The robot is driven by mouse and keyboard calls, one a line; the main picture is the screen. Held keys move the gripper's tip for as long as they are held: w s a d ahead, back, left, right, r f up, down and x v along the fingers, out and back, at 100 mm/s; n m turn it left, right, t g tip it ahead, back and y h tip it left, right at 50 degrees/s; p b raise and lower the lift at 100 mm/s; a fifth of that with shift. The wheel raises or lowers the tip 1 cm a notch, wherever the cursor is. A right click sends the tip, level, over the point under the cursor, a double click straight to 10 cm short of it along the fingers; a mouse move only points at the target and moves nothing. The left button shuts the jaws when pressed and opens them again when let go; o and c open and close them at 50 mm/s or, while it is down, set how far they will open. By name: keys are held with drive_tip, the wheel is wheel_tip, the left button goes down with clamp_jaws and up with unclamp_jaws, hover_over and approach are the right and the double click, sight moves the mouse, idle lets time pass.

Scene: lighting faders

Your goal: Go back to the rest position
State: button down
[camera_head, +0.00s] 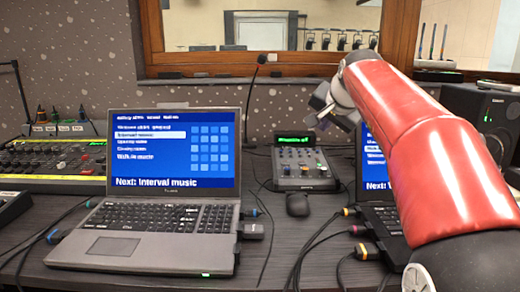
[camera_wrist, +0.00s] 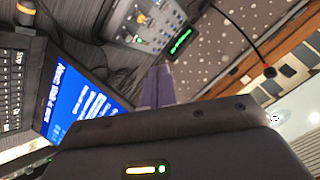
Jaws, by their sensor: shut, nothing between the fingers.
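My gripper (camera_head: 320,110) is raised in the air at the end of my red arm, above the small fader console (camera_head: 305,172) and right of the left laptop. In the wrist view my gripper's fingers (camera_wrist: 158,87) are together with nothing between them. The same console shows at the top of the wrist view (camera_wrist: 145,22), apart from the fingers. Its green display is lit. My arm hides much of the right side of the desk.
A laptop (camera_head: 165,180) reading "Next: Interval music" stands on the desk (camera_head: 160,280). A second laptop (camera_head: 375,165) is partly behind my arm. A mouse (camera_head: 298,204), a gooseneck microphone (camera_head: 262,60), a large mixer (camera_head: 50,160), a speaker (camera_head: 482,115) and loose cables surround them.

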drive_tip(key=s+f+n+g, duration=0.1)
drive_tip(key=s+f, duration=0.4)
drive_tip(key=s, duration=0.3)
drive_tip(key=s+f+n+g, duration=0.1)
drive_tip(key=s+f+n, duration=0.1)
drive_tip(key=s+f, duration=0.3)
drive_tip(key=s+f+n, duration=0.1)
drive_tip(key=s+f, duration=0.3)
drive_tip(key=s, duration=0.7)
drive_tip(key=shift+a+f+n+g, duration=0.1)
drive_tip(key=shift+f+n+g, duration=0.3)
drive_tip(key=s+f+n+b, duration=0.1)
drive_tip(key=s+f+b, duration=0.1)
drive_tip(key=s+f, duration=0.3)
drive_tip(key=s+f+n+g+b, duration=0.1)
drive_tip(key=s+f+b, duration=0.2)
drive_tip(key=s+f, duration=0.3)
wheel_tip(320, 180, down, 6)
drive_tip(key=shift+r+n+g+h, duration=0.25)
drive_tip(key=shift+n+g+h, duration=0.05)
drive_tip(key=shift+h, duration=0.1)
